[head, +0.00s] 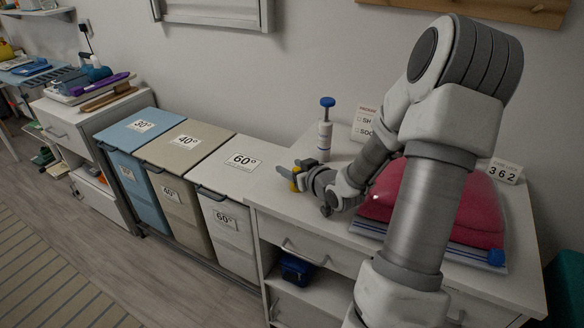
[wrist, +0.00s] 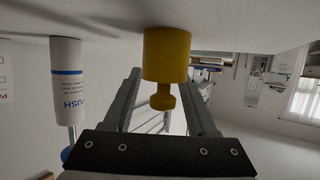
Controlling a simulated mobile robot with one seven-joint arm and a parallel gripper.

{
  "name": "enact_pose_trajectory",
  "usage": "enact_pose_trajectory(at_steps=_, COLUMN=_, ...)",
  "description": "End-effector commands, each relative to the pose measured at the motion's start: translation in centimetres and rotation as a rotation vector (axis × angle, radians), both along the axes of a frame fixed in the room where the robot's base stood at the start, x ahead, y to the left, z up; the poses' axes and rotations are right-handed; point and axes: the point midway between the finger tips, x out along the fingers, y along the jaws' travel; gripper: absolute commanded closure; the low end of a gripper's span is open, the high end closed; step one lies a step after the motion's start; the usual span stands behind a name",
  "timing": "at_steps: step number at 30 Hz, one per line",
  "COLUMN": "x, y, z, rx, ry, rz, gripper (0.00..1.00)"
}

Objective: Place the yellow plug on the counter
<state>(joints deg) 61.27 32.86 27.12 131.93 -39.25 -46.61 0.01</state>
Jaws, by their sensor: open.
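The yellow plug (wrist: 166,55) shows in the wrist view, which is upside down. Its broad end appears to rest on the white counter (wrist: 112,22), and its narrow knob points toward my gripper (wrist: 162,78). My gripper's two fingers are open, one on each side of the knob, with gaps visible between them and the plug. In the head view my gripper (head: 293,170) is low over the left end of the counter (head: 275,205). Only a bit of the yellow plug (head: 294,184) shows there beside the fingers.
A white pump bottle with a blue top (head: 325,135) stands close behind my gripper. A red folded cloth (head: 390,195) lies to the right, partly behind my arm. Small signs (head: 364,122) stand at the wall. Laundry bins (head: 240,160) adjoin the counter on the left.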

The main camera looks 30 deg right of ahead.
Motion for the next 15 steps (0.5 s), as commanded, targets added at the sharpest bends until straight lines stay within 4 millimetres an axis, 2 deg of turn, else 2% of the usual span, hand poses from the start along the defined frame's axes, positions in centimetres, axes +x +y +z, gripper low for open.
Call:
enact_pose_trajectory(at_steps=6, x=0.0, y=0.0, z=0.6, rx=0.0, ry=0.0, rz=-0.001, gripper=0.42)
enact_pose_trajectory(at_steps=11, x=-2.7, y=0.0, z=1.6, rx=-0.002, ry=0.002, rz=-0.002, gripper=0.42)
enact_pose_trajectory(at_steps=15, x=-5.9, y=0.0, z=2.9, rx=-0.003, ry=0.001, rz=-0.003, gripper=0.42)
